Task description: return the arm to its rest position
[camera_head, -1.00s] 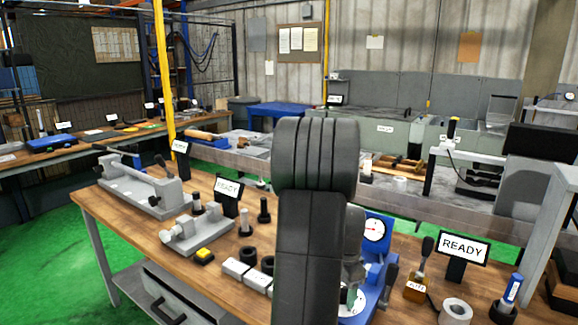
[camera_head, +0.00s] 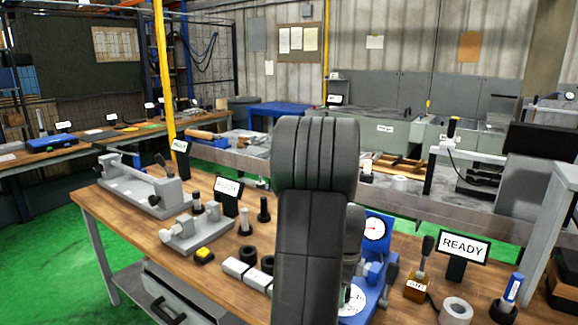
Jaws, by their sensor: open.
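My dark grey arm stands upright in the middle of the head view and rises above the wooden workbench (camera_head: 150,228). Its thick rounded joint is at the top, with a straight link below it. A smaller grey part shows at its right side, partly hidden behind the link. I cannot make out my gripper or its fingertips in this view. My arm hides part of the bench and of the blue dial gauge device (camera_head: 375,230).
A grey machine (camera_head: 385,130) stands behind. Green floor (camera_head: 40,250) is clear at left.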

